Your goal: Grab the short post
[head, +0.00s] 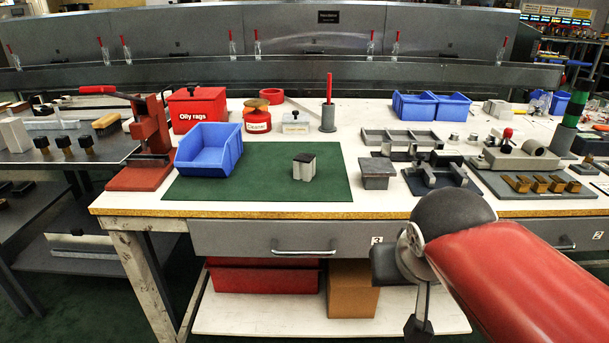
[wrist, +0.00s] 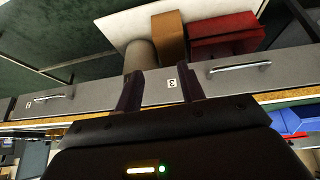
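A short grey post with a dark cap (head: 304,168) stands upright on the green mat (head: 250,187) on the workbench; I take it to be the short post. A second low grey block with a wide flat top (head: 377,173) stands just right of the mat. My gripper (wrist: 161,84) shows in the wrist view with its two dark fingers apart and nothing between them. It faces the bench's drawer front, away from the post. In the head view my arm reaches in front of the bench at lower right, and the fingers cannot be made out clearly. The post is not seen in the wrist view.
A blue bin (head: 209,150) sits on the mat left of the post. Behind are a red oily rags can (head: 197,108), a red canister (head: 257,121) and a grey cylinder with a red rod (head: 328,118). Drawer handles (head: 303,251) stick out in front. The mat around the post is clear.

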